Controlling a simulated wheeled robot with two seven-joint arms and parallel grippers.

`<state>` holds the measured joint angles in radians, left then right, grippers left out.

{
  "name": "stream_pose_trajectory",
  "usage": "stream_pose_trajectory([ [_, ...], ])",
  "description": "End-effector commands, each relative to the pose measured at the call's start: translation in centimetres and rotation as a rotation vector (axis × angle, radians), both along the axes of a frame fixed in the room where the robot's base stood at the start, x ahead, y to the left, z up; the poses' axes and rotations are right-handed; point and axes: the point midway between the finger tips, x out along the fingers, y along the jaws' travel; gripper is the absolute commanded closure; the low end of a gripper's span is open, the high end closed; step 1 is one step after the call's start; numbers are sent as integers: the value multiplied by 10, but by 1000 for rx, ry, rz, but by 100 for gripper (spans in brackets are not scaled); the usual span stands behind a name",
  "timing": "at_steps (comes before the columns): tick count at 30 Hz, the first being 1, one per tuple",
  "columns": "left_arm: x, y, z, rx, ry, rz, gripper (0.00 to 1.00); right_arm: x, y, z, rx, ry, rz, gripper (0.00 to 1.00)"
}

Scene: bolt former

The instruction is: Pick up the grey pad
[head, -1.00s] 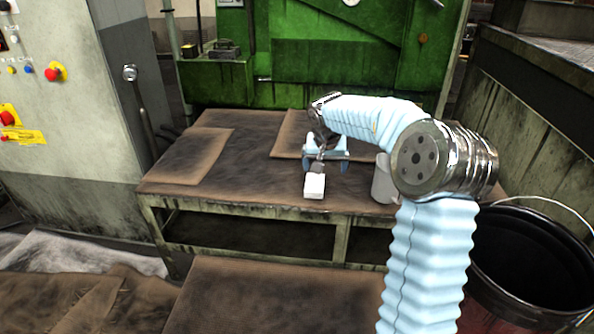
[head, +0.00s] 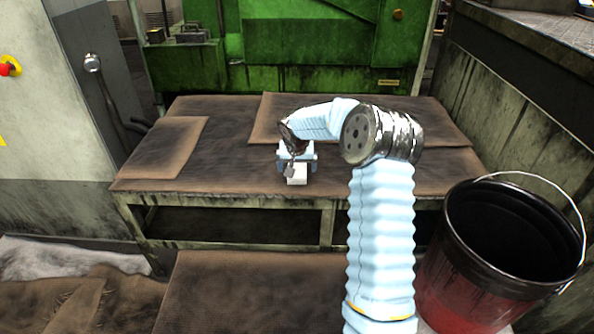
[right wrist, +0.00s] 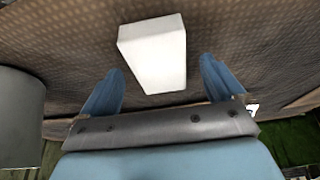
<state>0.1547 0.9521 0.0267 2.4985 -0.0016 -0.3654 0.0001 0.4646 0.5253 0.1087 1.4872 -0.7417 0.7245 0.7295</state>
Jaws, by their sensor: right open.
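The pad shows as a pale, nearly white block (head: 297,179) near the front edge of the worktable. No other grey pad stands out. My right gripper (head: 297,164) is just behind and above it in the head view, fingers pointing toward it, partly hiding its far end. In the right wrist view the block (right wrist: 153,52) lies ahead of and partly between the two open blue fingers (right wrist: 160,84), with a gap on each side. The fingers do not appear to touch it. My left gripper is not in view.
The brown-matted worktable (head: 235,170) is mostly clear left of the gripper. A grey cylinder (right wrist: 20,115) stands left in the wrist view. A dark red-black bucket (head: 450,285) stands at right. A green machine (head: 300,55) is behind the table, a control cabinet (head: 35,130) at left.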

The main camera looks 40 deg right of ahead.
Motion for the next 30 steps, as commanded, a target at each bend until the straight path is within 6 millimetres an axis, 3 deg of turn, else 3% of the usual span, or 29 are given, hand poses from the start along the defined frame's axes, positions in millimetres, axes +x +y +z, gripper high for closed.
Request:
stream_pose_trajectory([
  [4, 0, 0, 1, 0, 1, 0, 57, 4, -4, -12, -1, -1, 1, 4],
  [11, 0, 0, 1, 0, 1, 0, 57, 4, -4, -14, -2, -1, 1, 6],
  [22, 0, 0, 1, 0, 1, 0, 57, 4, -4, -13, -1, -1, 1, 62],
  [30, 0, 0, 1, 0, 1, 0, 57, 4, -4, -13, 0, 0, 1, 63],
])
